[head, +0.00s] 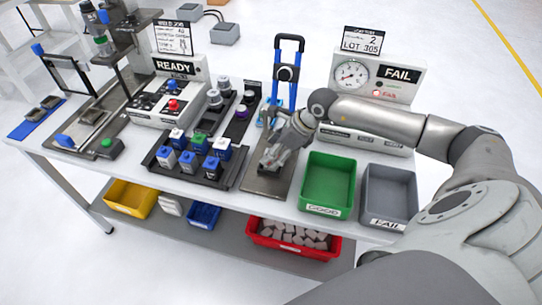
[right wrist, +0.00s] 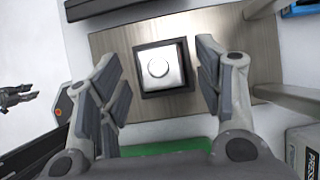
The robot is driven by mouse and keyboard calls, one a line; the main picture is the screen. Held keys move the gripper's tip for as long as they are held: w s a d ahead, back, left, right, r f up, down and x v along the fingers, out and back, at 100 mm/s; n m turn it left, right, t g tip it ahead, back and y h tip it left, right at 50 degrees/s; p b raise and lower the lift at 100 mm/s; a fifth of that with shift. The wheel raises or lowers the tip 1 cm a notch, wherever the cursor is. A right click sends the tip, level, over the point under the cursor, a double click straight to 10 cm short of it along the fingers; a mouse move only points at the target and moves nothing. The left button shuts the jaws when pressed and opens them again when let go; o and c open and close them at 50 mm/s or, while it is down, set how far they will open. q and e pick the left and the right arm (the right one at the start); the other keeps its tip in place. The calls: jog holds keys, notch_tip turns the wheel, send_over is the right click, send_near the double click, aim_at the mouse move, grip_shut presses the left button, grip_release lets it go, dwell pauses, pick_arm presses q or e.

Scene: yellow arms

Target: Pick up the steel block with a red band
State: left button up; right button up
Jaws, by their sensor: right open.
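In the right wrist view a steel block (right wrist: 160,66) with a round mark on top sits in a dark square holder (right wrist: 144,92) on a metal plate (right wrist: 112,40). It shows from above; I see no red band on it. My right gripper (right wrist: 155,65) is open, with one finger on each side of the block. In the head view my right gripper (head: 271,157) is over the metal plate (head: 262,188) and hides the block. A dark, gripper-like shape, probably my left gripper (right wrist: 18,95), shows at the wrist view's left edge; its fingers are too small to judge.
A dark tray (head: 236,181) of several capped blocks stands left of the plate. A green bin (head: 328,181) and a grey bin (head: 388,192) stand right. A blue-handled press (head: 287,73) and a gauge box (head: 375,80) marked FAIL stand behind.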

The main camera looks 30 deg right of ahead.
jog(key=shift+x, duration=1.25)
jog(key=shift+r, duration=0.1)
jog(key=shift+c, duration=0.4)
grip_shut()
jog(key=shift+r, duration=0.1)
